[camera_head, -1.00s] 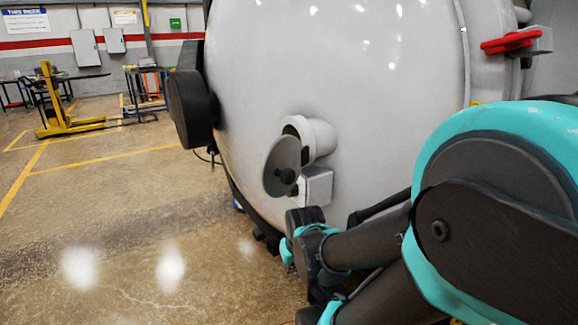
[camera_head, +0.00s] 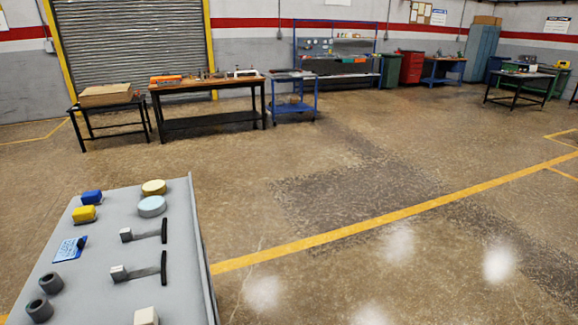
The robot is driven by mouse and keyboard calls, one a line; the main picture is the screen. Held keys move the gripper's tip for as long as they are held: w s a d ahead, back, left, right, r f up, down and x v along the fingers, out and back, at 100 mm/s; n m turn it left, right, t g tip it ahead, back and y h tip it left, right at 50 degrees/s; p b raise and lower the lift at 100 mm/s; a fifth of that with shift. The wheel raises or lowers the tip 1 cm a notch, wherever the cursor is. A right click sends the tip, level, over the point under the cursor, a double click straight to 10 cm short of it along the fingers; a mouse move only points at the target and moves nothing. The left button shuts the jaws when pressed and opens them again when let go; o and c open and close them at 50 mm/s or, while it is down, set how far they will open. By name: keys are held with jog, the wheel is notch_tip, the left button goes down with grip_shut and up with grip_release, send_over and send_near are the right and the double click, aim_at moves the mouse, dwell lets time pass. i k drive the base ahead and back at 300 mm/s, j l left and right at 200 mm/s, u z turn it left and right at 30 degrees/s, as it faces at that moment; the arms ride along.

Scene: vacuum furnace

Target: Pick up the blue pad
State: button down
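A grey tray table (camera_head: 100,262) stands at the lower left of the head view with several small items on it. A light blue round pad (camera_head: 152,206) lies flat near its far right edge. A darker blue block (camera_head: 92,196) sits at the far left, just beyond a yellow block (camera_head: 84,213). I cannot tell for certain which of the two blue things is the blue pad. A round tan pad (camera_head: 154,187) lies just beyond the light blue one. My gripper and arm do not show in the current view.
Also on the table are a blue card (camera_head: 70,248), two dark rings (camera_head: 50,284), two dark-handled pieces (camera_head: 150,235) and a pale cube (camera_head: 146,316). A raised rim (camera_head: 203,258) runs along its right side. Open floor (camera_head: 400,215) lies right; workbenches (camera_head: 208,92) stand behind.

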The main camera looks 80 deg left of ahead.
aim_at(95, 197)
jog(key=i+j+u, duration=0.15)
jog(key=u, duration=0.45)
jog(key=i+j+u, duration=0.25)
jog(key=u, duration=0.4)
jog(key=i+j+u, duration=0.1)
jog(key=i+u, duration=0.15)
jog(key=u, duration=0.35)
jog(key=i+u, duration=0.25)
jog(key=u, duration=0.35)
jog(key=i+l+u, duration=0.2)
jog(key=u, duration=0.45)
jog(key=i+l+u, duration=0.15)
jog(key=l+u, duration=0.15)
jog(key=u, duration=0.3)
jog(key=i+l+u, duration=0.1)
jog(key=l+u, duration=0.2)
jog(key=u, duration=0.3)
jog(key=l+u, duration=0.35)
jog(key=u, duration=0.3)
